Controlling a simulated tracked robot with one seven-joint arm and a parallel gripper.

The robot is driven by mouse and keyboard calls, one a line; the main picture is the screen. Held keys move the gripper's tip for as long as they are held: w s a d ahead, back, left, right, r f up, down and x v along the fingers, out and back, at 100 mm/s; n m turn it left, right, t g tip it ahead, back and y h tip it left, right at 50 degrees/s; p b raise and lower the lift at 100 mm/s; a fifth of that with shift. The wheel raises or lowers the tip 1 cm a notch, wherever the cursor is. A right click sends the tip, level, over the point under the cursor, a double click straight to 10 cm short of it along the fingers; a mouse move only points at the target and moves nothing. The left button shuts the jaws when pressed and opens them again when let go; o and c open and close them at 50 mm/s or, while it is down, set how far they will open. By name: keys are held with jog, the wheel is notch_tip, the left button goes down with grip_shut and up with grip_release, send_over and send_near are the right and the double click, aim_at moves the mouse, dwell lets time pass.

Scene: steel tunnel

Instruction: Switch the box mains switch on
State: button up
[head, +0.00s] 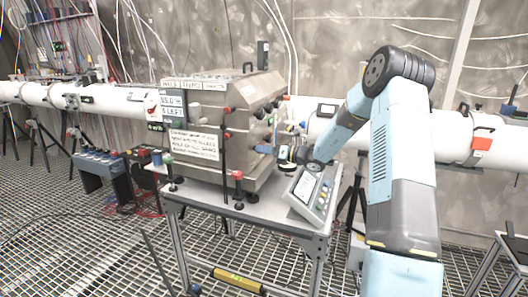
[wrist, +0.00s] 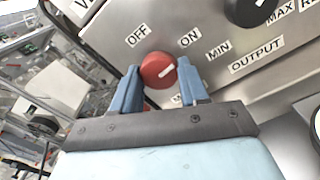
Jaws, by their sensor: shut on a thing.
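The mains switch is a red round knob (wrist: 158,70) with a white mark, on a grey metal panel with OFF and ON labels above it. The mark slants up and right, roughly toward the ON side. My gripper (wrist: 157,75) has its two blue fingers on either side of the knob and is shut on it. In the head view, the steel box (head: 200,112) stands on a table, and my gripper (head: 284,152) is at its right side face. The knob itself cannot be made out there.
A black knob (wrist: 250,10) by MIN, MAX and OUTPUT labels sits up and right of the switch. A grey unit with a screen (head: 312,193) leans on the table just below my gripper. A white beam pipe (head: 325,125) runs behind the box.

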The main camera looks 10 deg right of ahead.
jog(key=shift+w+d+r+m, duration=0.1)
jog(key=shift+d+m, duration=0.05)
jog(key=shift+m, duration=0.55)
jog(key=o, duration=0.8)
jog(key=shift+o, duration=1.3)
jog(key=v, duration=1.3)
jog(key=shift+s+d, duration=0.25)
